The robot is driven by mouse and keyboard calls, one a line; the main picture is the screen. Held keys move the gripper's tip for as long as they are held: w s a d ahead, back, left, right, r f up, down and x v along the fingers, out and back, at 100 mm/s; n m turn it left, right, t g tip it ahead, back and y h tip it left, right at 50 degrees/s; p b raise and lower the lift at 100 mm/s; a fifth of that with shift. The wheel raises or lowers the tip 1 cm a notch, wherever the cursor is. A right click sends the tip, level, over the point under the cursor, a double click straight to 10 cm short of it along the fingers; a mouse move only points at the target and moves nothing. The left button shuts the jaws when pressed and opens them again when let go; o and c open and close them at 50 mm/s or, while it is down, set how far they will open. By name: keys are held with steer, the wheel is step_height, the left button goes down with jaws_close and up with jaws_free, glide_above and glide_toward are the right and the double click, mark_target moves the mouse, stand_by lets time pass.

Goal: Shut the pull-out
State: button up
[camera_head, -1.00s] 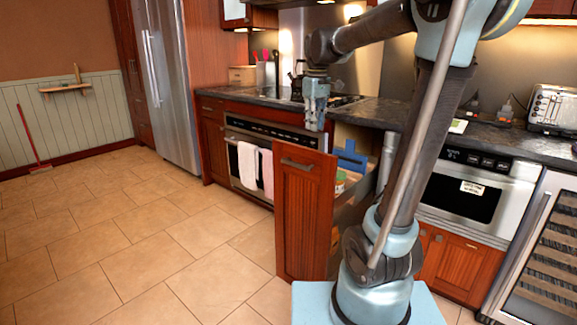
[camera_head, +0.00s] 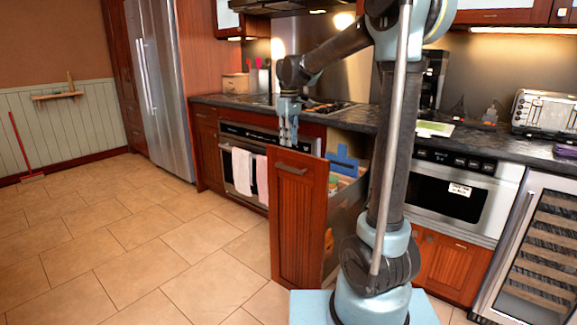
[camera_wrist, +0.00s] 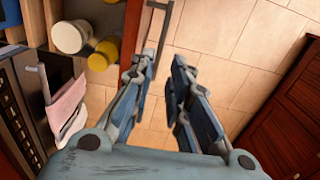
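The pull-out (camera_head: 297,225) is a tall, narrow unit with a red-brown wooden front, and it stands open from the counter. Its dark bar handle (camera_head: 291,168) is near the top of the front and also shows in the wrist view (camera_wrist: 157,32). Inside are a blue item (camera_head: 343,160) and several jars, including a white-lidded one (camera_wrist: 70,37). My gripper (camera_head: 289,143) points down by the top edge of the front. In the wrist view its two fingers (camera_wrist: 163,90) are apart with floor between them. I cannot tell if a finger touches the front.
Left of the pull-out is an oven (camera_head: 265,138) with white and pink towels (camera_head: 242,172) on its handle. A microwave (camera_head: 465,195) and a glass-door cooler (camera_head: 535,250) stand to the right. The tiled floor (camera_head: 130,240) at left is clear.

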mark_target(289, 163)
step_height(289, 163, down, 10)
steer(key=shift+f, duration=0.25)
stand_by(0.3)
jaws_close()
steer(key=shift+a, duration=0.15)
steer(key=shift+w, duration=0.1)
